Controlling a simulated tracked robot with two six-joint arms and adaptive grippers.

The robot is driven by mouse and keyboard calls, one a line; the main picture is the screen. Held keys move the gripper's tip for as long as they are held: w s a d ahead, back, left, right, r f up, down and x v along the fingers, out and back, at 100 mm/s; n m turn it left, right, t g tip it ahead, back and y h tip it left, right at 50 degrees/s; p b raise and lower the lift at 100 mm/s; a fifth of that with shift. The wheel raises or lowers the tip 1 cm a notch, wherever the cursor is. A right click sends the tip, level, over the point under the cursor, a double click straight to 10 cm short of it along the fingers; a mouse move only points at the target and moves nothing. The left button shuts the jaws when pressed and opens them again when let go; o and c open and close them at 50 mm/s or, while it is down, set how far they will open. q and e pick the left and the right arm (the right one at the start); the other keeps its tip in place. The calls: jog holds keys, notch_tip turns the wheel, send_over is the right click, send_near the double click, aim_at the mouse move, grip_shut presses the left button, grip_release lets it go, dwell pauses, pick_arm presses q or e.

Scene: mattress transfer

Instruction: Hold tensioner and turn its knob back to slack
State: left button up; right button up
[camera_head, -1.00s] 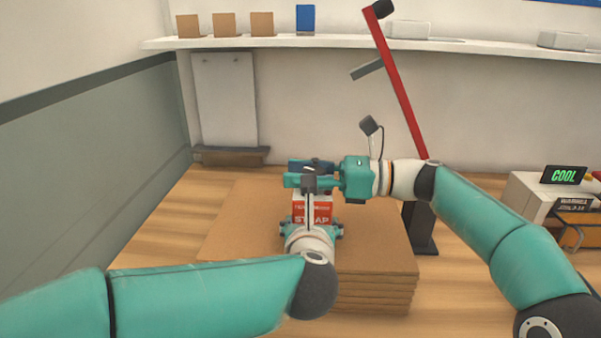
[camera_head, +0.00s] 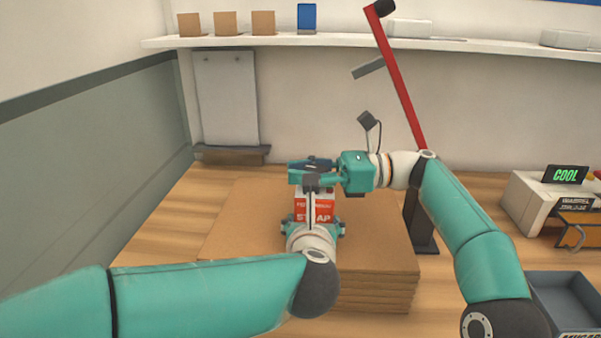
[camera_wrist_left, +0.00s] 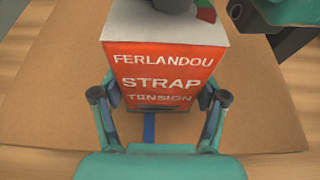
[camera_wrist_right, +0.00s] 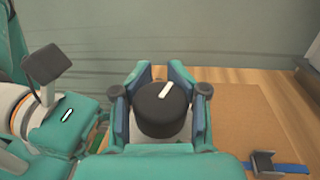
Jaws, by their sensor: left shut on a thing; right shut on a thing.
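The strap tensioner (camera_head: 326,208) is a red box with a light top on a stack of brown boards; its front reads "FERLANDOU STRAP TENSION" in the left wrist view (camera_wrist_left: 160,65). My left gripper (camera_wrist_left: 160,97) is shut on the lower body, one finger on each side. My right gripper (camera_head: 312,173) reaches over the top from the right. In the right wrist view its fingers are shut around the round black knob (camera_wrist_right: 165,112), which has a white mark tilted to the upper right. A red and green dial (camera_wrist_left: 206,11) shows only partly; the knob covers some of the top.
A blue strap (camera_wrist_left: 149,128) runs along the boards (camera_head: 375,250); a black buckle (camera_wrist_right: 263,161) sits on it. A red arm on a dark post (camera_head: 420,225) stands right of the stack. A dark tray (camera_head: 570,298) and a white machine (camera_head: 527,195) are at the right.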

jog(key=shift+w+d+r+n, duration=0.1)
jog(key=shift+w+d+n, duration=0.05)
jog(key=shift+d+n, duration=0.15)
jog(key=shift+s+g, duration=0.35)
jog(key=shift+g, duration=0.25)
jog(key=o, duration=1)
jog(key=shift+a, duration=0.1)
jog(key=shift+s+a, duration=0.1)
jog(key=shift+w+r+t, duration=0.1)
jog(key=shift+w+t, duration=0.2)
jog(key=shift+t, duration=0.3)
jog(key=shift+m+t, duration=0.8)
jog(key=shift+t, duration=0.1)
